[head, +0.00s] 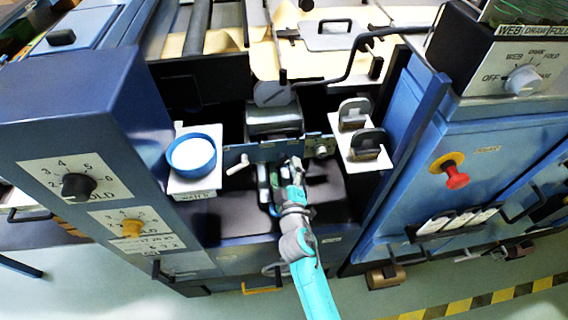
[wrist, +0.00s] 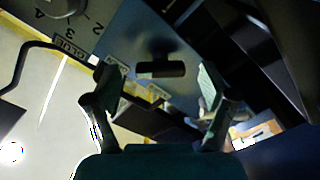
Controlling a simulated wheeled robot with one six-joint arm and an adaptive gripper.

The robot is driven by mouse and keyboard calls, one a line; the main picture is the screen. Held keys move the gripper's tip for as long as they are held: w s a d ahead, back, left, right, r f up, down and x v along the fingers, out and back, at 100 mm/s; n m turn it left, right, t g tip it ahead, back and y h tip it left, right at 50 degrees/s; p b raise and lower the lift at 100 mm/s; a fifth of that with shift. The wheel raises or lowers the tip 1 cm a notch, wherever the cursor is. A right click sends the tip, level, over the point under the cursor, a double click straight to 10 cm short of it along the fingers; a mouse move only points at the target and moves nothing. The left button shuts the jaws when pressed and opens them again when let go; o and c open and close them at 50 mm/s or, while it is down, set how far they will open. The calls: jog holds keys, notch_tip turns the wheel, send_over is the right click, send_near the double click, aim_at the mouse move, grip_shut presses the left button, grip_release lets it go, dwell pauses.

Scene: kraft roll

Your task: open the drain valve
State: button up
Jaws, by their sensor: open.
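No part is readably marked as the drain valve. In the wrist view, a short black bar-shaped handle (wrist: 161,69) stands out from a blue-grey panel, between and beyond the two fingers of my gripper (wrist: 160,88). The fingers are apart with nothing between them, and I see no contact with the handle. In the head view, my gripper (head: 272,180) is low in the machine's middle bay, below a blue crossbar (head: 270,151) with a pale lever (head: 238,165) at its left. I cannot pick out the black handle there; my arm and gripper hide part of the bay.
A blue-rimmed cup (head: 191,154) sits on a white bracket left of the bay. Metal clips on a white plate (head: 363,154) stand at the right. A cabinet with dials (head: 79,187) and one with a red knob (head: 456,177) flank the bay. A crank (head: 345,70) hangs above.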

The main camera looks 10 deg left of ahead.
jog(key=v, duration=0.9)
jog(key=shift+s, duration=0.1)
jog(key=s+d+f+m+g+h, duration=0.1)
jog(key=s+d+f+m, duration=0.15)
jog(key=s+d, duration=0.65)
jog(key=s+d+f+m+g, duration=0.1)
jog(key=s+d+f+m, duration=0.15)
jog(key=s+d, duration=0.65)
jog(key=s+d+r+m+h, duration=0.2)
jog(key=s+r, duration=0.3)
jog(key=s, duration=0.5)
jog(key=s+d+r+m+h, duration=0.2)
jog(key=s+r+m, duration=0.3)
jog(key=s, duration=0.5)
jog(key=shift+s+d+g, duration=0.25)
jog(key=shift+d+g, duration=0.05)
jog(key=shift+d, duration=0.15)
